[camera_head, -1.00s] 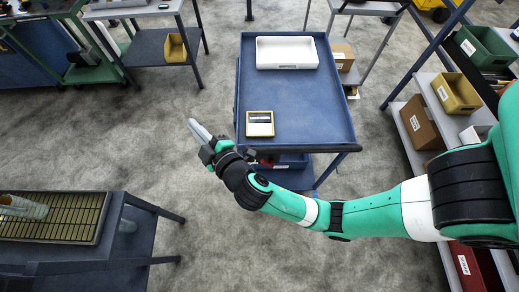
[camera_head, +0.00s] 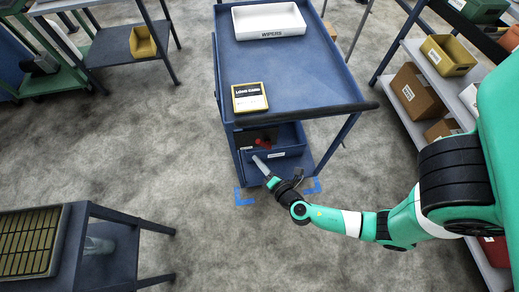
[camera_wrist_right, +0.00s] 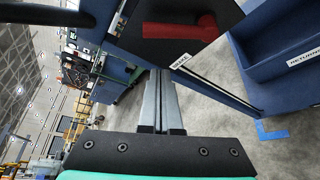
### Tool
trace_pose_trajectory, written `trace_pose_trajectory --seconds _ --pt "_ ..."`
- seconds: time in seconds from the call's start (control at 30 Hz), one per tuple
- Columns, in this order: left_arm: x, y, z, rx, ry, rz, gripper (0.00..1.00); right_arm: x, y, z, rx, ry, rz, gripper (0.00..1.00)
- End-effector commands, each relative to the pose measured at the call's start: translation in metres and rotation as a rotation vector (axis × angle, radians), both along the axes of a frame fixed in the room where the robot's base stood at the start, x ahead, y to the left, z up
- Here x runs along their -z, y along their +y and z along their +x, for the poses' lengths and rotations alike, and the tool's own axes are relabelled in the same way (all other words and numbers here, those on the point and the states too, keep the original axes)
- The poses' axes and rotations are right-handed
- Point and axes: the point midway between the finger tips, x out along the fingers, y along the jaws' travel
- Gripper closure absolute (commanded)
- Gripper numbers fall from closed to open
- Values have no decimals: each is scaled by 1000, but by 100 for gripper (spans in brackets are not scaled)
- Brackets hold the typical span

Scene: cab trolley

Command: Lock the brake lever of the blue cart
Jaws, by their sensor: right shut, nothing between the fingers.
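The blue cart (camera_head: 290,70) stands at the upper middle of the head view. Its red brake lever (camera_head: 262,143) shows small under the top deck at the near end. In the right wrist view the red lever (camera_wrist_right: 180,30) lies across a dark panel above a label reading BRAKE. My right gripper (camera_head: 258,161) is shut and empty, just in front of the cart's near end and apart from the lever. In the right wrist view its closed fingers (camera_wrist_right: 158,85) point toward the panel, below and left of the lever. My left gripper is not in view.
The cart carries a white WIPERS tray (camera_head: 269,20) and a yellow-edged box (camera_head: 249,97). A lower blue bin (camera_head: 285,150) sits beside the lever. Blue tape corners (camera_head: 244,197) mark the floor. A rack table (camera_head: 35,240) stands at left, shelves at right; floor between is open.

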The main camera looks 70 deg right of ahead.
Motion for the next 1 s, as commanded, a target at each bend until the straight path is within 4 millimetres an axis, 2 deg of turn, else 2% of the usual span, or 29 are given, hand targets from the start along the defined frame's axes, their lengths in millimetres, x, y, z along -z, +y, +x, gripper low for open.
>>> trace_pose_trajectory --seconds 0.03,0.27,0.33,0.53,1.0 --pt "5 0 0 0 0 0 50 4 -10 8 10 -3 0 100" --pt "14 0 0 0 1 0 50 16 -39 47 4 -3 -1 100" --pt "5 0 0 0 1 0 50 6 -42 35 2 2 -1 100" --pt "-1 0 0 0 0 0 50 -5 -46 16 1 0 0 100" --pt "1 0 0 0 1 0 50 -5 -45 14 -4 -6 2 100"
